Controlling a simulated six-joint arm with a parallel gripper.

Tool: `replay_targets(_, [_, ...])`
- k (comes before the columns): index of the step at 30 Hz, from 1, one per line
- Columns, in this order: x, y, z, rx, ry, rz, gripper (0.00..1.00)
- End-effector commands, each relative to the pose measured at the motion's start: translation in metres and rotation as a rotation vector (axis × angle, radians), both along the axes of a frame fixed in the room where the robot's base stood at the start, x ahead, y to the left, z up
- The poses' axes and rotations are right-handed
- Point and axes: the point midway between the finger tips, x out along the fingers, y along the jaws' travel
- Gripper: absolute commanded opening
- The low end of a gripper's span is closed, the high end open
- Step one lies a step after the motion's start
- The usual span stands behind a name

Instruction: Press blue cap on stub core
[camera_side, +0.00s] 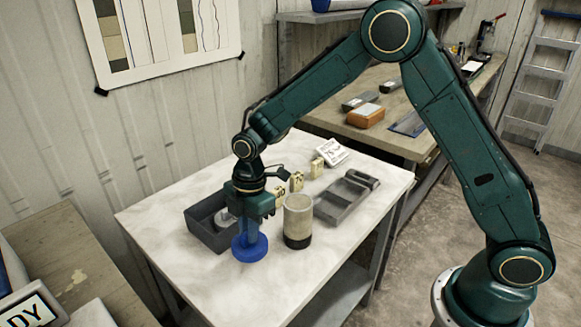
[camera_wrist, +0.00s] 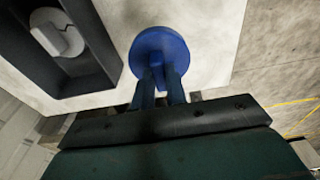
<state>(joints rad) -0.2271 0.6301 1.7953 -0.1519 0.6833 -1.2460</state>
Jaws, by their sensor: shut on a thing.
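The blue cap (camera_side: 250,248) is a round disc with a raised grip on top, near the table's front left. It also shows in the wrist view (camera_wrist: 160,52). My gripper (camera_side: 250,232) is above it with its fingers shut on the cap's raised grip; the fingers point down. Whether the cap touches the table is hard to tell. The stub core (camera_side: 298,217) is a short pale cylinder with a dark band at its foot. It stands upright on the table to the right of the cap, apart from it.
A dark open tray (camera_side: 205,234) holding a pale grey part (camera_wrist: 57,38) lies just left of the cap. A grey channelled holder (camera_side: 346,198) lies right of the core. Small yellow blocks (camera_side: 297,181) and a white label card (camera_side: 332,152) stand behind. The table's front (camera_side: 255,290) is clear.

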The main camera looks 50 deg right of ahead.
Motion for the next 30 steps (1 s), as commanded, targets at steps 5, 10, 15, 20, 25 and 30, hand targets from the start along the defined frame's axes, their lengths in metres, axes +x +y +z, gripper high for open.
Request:
replay_targets(5, [0.000, 0.000, 0.002, 0.000, -0.001, 0.000, 0.00])
replay_targets(10, [0.001, 0.000, 0.017, 0.001, -0.004, 0.001, 0.00])
replay_targets(15, [0.001, 0.000, 0.053, 0.001, -0.007, -0.001, 0.00])
replay_targets(20, [0.001, 0.000, 0.097, 0.002, -0.008, 0.000, 0.00])
replay_targets(25, [0.001, 0.000, 0.133, 0.001, -0.003, 0.000, 0.00])
replay_targets(30, [0.001, 0.000, 0.163, 0.001, -0.003, -0.001, 0.00])
